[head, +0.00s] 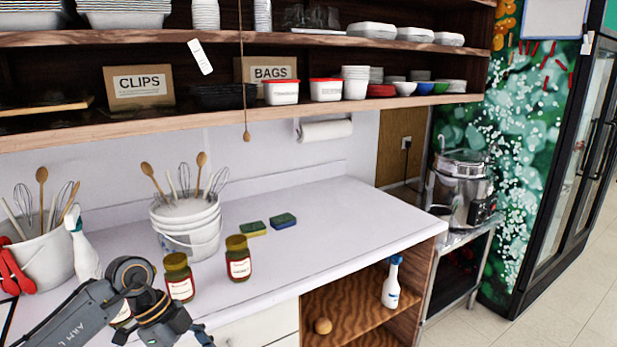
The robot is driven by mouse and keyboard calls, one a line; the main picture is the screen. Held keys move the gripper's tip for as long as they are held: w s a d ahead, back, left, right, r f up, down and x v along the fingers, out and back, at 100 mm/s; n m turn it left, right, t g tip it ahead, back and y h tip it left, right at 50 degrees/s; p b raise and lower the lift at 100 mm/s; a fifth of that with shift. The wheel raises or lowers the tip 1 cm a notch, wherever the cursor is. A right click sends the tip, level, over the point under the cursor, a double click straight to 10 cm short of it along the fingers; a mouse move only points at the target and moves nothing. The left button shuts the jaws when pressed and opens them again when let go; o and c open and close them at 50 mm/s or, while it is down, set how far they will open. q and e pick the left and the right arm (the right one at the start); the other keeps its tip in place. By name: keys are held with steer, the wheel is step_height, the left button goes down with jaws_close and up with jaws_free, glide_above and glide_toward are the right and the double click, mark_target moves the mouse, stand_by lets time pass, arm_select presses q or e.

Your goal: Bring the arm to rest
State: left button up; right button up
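My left arm comes in at the lower left, in front of the white counter (320,215). Its gripper (165,334) is at the bottom edge of the head view, near two jars with olive lids. The frame cuts off its fingertips, so I cannot tell whether it is open or shut or whether it holds anything. The nearer jar (180,287) stands just behind the arm, and the other jar (238,262) is to its right. My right gripper is not in view.
A white spray bottle (84,250) and utensil buckets (187,225) stand behind the arm. Two sponges (283,221) lie mid-counter; the counter's right part is clear. Shelves (190,115) overhang the back. A steel cooker (463,190) is at right.

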arm_select(q)
steer(key=w+d+f+n+t+h, duration=0.3)
steer(key=w+d+f+t+h, duration=0.25)
steer(key=d+f+h, duration=0.5)
steer(key=s+a+f+n+t+y, duration=0.2)
steer(key=a+f+n+t+y, duration=0.25)
steer(key=f, duration=0.65)
steer(key=s+a+f+n+t+y, duration=0.3)
steer(key=a+f+n+y, duration=0.25)
steer(key=f, duration=0.55)
steer(key=s+a+f+n+g+y, duration=0.2)
steer(key=s+f, duration=0.6)
steer(key=s, duration=0.1)
steer(key=s+a+f+n+g+y, duration=0.1)
steer(key=s+a+f+g+y, duration=0.15)
steer(key=s+f, duration=0.65)
steer(key=s+f+g, duration=0.3)
steer(key=s, duration=1)
steer(key=s+d+f+n+g+y, duration=0.1)
steer(key=s+f+g, duration=0.2)
steer(key=s, duration=1)
steer(key=shift+d+f, duration=0.15)
steer(key=shift+f, duration=0.45)
